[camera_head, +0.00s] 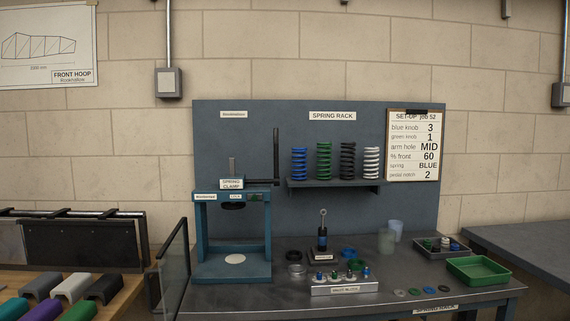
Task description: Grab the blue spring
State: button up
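The blue spring (299,164) stands upright at the left end of a small shelf (335,185) on the blue-grey back panel, under a sign reading "SPRING RACK". To its right on the same shelf stand a green spring (324,161), a black spring (348,161) and a white spring (371,162), each apart from its neighbour. Nothing covers the blue spring. My gripper is not in view.
A blue spring clamp (200,240) with a tall dark lever (276,155) stands left of the shelf. The workbench (400,302) below holds a knob block (345,287), a damper (323,237), loose rings and a green tray (478,269). A clear panel (173,270) stands at the bench's left end.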

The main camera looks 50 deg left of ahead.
aim_at(301, 151)
jog(key=u, duration=0.6)
jog(key=i, duration=0.8)
jog(key=u, duration=0.85)
